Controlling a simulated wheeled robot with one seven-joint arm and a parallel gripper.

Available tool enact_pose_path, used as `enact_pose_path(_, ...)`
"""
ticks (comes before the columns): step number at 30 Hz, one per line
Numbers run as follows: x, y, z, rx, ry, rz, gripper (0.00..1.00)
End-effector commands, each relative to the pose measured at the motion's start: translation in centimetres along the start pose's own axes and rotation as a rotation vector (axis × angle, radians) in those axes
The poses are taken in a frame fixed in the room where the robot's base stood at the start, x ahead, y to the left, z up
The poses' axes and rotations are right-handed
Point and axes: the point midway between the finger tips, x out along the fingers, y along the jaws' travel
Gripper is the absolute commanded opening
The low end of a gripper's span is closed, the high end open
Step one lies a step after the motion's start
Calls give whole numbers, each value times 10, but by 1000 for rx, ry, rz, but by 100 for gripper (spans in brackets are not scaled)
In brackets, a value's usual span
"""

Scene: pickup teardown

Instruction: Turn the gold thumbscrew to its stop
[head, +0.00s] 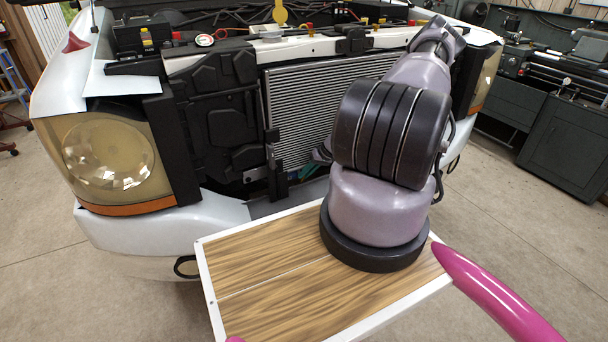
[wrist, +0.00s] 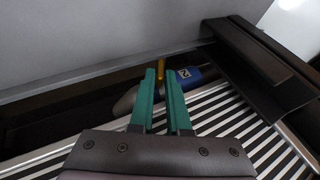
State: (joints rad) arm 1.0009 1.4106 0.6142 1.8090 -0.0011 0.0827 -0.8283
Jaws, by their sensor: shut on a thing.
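The gold thumbscrew (wrist: 161,66) shows in the wrist view as a short, slim gold piece between the tips of my green fingers. My gripper (wrist: 162,78) is closed around it, with only a narrow gap between the fingers. Just right of the fingertips is a blue part (wrist: 188,76) with a pale square mark, joined to a grey rounded body (wrist: 125,101). The lower end of the thumbscrew is hidden by the fingers. In the head view my arm blocks the thumbscrew, and I cannot make out how it is turned.
The finned radiator (head: 300,112) stands behind my arm, and its fins show close under my fingers in the wrist view. A dark bracket (wrist: 262,65) lies to the right. A wood-topped tray (head: 265,262) with white edges is in front of the truck. The left headlight (head: 108,150) is clear of my arm.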

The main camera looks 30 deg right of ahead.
Motion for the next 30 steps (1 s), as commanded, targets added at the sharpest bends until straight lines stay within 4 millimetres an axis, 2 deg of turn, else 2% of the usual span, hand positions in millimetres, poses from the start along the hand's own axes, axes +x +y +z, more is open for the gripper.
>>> enact_pose_path(18, 6, 16, 2, 227, 4, -537, 0)
enact_pose_path(30, 10, 20, 4, 330, 2, -794, 0)
